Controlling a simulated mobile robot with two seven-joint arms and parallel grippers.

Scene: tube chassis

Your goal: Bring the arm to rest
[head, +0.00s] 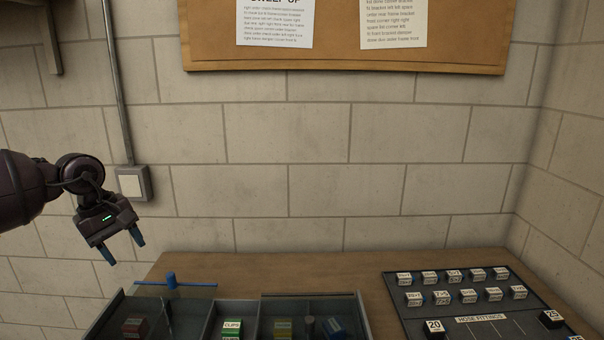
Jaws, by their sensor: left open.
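My left arm comes in from the left edge. Its gripper (122,248) hangs in the air with the fingers pointing down and a little right. The two blue-tipped fingers are apart and nothing is between them. The gripper is in front of the block wall, left of the wooden bench (232,268) and clear of everything on it. My right gripper is not in the picture.
A divided tray (210,318) with small blocks and a "CLIPS" label (232,325) stands at the bench's front. A dark "HOSE FITTINGS" board (455,300) holds several labelled pieces at right. The bench's back middle is bare.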

